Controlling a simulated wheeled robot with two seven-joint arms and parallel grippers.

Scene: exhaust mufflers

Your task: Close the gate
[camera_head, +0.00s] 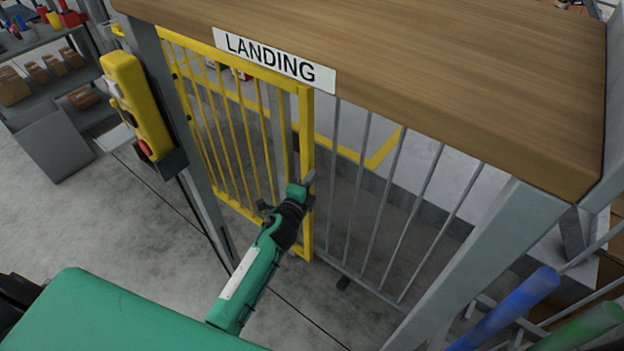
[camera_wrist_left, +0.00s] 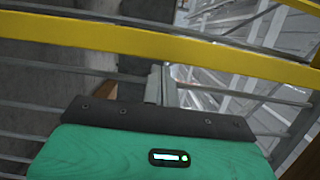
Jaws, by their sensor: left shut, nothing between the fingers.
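The yellow barred gate (camera_head: 306,140) hangs under the wooden landing edge, beside the left grey post. Its free upright is at the right, next to the grey fixed railing (camera_head: 383,205). Gate and railing look roughly in line; whether it is fully closed or latched cannot be told. My left gripper (camera_head: 304,188), at the end of a green arm, is shut and empty against or very near the free upright, at about mid height. In the left wrist view its shut fingers (camera_wrist_left: 161,85) point towards a yellow gate bar (camera_wrist_left: 150,40). My right gripper is not in view.
A yellow control box (camera_head: 135,100) with a red button is on the left post. The wooden top (camera_head: 450,60) with its LANDING sign (camera_head: 273,58) overhangs the gate. Blue (camera_head: 520,300) and green rods stick up at lower right.

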